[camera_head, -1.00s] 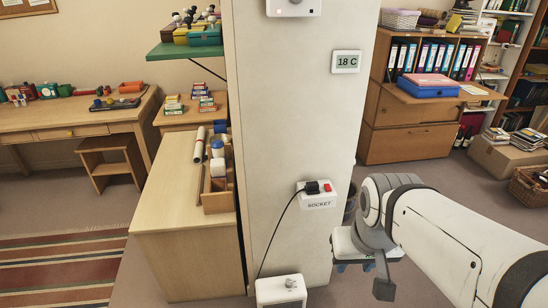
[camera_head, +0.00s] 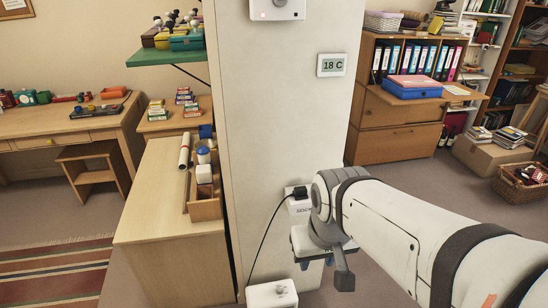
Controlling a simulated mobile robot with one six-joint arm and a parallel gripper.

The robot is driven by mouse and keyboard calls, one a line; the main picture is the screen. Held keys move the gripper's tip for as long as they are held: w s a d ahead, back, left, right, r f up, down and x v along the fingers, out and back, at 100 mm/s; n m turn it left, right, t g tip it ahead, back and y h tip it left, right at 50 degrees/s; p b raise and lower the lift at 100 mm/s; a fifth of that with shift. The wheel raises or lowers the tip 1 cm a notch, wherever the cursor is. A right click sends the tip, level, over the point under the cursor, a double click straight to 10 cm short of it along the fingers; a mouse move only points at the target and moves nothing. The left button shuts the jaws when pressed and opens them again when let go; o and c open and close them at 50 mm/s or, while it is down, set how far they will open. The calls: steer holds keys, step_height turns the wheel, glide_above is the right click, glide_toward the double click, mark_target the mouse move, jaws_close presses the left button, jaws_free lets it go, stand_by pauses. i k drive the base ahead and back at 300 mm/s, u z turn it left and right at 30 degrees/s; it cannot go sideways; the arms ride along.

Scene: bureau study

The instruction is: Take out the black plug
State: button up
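The black plug (camera_head: 299,192) sits in the white wall socket (camera_head: 296,207) on the pillar. Its black cable (camera_head: 262,243) hangs down to a white box with a knob (camera_head: 272,296) at the pillar's foot. My arm's wrist covers the right part of the socket, including its red switch. My gripper (camera_head: 322,262) is just below and right of the socket, apart from the plug as far as I can see. Its fingertips do not show clearly, so its opening cannot be told.
The pale pillar (camera_head: 290,110) carries a thermostat reading 18 C (camera_head: 331,64). Left of it stands a wooden cabinet (camera_head: 155,205) with a wooden tray (camera_head: 206,206) on top. A green shelf (camera_head: 165,57) juts out above. Open floor lies to the right, before the binder cabinet (camera_head: 398,131).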

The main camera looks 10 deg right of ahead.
mark_target(299, 193)
steer(key=i, duration=0.9)
steer(key=u, duration=0.05)
